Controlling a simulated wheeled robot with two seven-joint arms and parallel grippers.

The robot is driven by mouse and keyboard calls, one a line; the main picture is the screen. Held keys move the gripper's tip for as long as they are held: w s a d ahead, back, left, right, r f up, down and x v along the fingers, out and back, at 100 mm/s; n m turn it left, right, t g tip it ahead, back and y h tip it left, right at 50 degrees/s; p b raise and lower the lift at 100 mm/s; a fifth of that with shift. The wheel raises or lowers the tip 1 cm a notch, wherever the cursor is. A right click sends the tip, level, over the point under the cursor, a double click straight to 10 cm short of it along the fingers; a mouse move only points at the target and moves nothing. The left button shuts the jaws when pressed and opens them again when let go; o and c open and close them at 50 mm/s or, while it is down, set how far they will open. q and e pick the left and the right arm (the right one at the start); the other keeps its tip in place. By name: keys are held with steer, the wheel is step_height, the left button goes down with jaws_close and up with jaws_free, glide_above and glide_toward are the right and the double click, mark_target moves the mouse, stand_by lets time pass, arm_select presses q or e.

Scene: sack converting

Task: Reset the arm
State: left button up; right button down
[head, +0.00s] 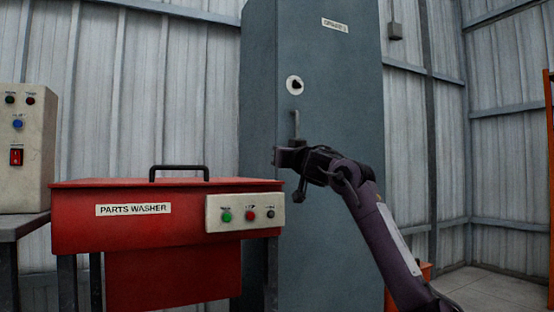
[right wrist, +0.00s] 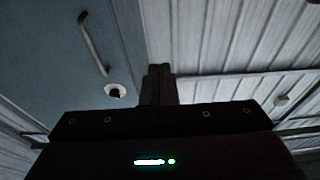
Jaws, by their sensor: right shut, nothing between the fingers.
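My right gripper (head: 280,157) is raised in front of the tall grey-blue cabinet (head: 335,90) in the head view. Its fingers are together with nothing between them, and they show shut in the right wrist view (right wrist: 158,84). Behind it, the cabinet's upright bar handle (head: 295,122) is partly hidden by the gripper in the head view. The right wrist view shows the handle (right wrist: 93,42) apart from the fingers. My left gripper is not in view.
A red parts washer (head: 150,230) with a black lid handle (head: 179,168) stands left of the cabinet. A round lock plate (head: 294,85) sits above the cabinet handle. A control box (head: 25,150) stands far left. Floor at the right (head: 495,287) looks clear.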

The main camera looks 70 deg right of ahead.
steer(key=v, duration=0.1)
steer(key=b+v, duration=0.1)
steer(key=v, duration=0.1)
steer(key=b+v, duration=0.1)
steer(key=v, duration=0.1)
steer(key=shift+s+f, duration=0.15)
steer(key=shift+f, duration=0.2)
steer(key=shift+a, duration=0.1)
